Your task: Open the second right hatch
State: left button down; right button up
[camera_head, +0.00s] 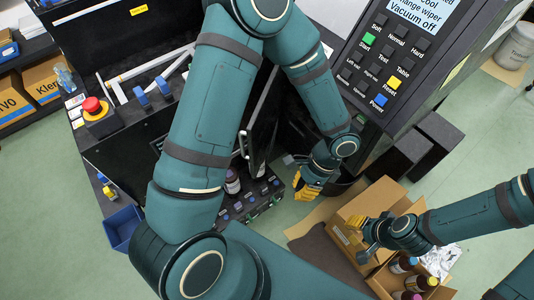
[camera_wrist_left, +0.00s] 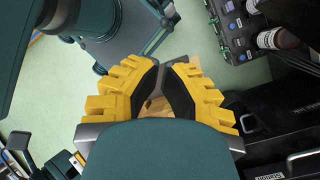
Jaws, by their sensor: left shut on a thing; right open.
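A dark hatch panel (camera_head: 264,112) with a pale upright handle (camera_head: 243,145) stands on the black machine, partly hidden by my left arm. In the left wrist view, black panels (camera_wrist_left: 260,112) and a bar handle (camera_wrist_left: 303,160) show at the lower right. I cannot tell which hatch is the second right one. My left gripper (camera_head: 305,190) is in front of the machine, right of the handle. In the left wrist view its yellow fingers (camera_wrist_left: 160,68) close on a small grey piece (camera_wrist_left: 156,82), mostly hidden; I cannot tell whether it belongs to a hatch.
Ink bottles (camera_head: 232,181) stand on a black tray (camera_head: 236,211) under the machine. A cardboard box (camera_head: 388,196) and bottles (camera_head: 404,265) lie at lower right. The control panel (camera_head: 392,70) rises above my left gripper.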

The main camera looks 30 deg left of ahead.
pick_arm(q)
jog(key=w+a+r+m+t+y+b, duration=0.1)
jog(key=w+a+r+m+t+y, duration=0.25)
jog(key=w+r+y, duration=0.3)
jog(key=b, duration=0.3)
send_near(254, 157)
jog(key=shift+g, duration=0.35)
jog(key=a+f, duration=0.2)
jog(key=f, duration=0.1)
jog(key=a+f, duration=0.1)
jog(key=shift+f, duration=0.3)
jog(key=shift+s+a, duration=0.2)
jog(key=shift+a, duration=0.5)
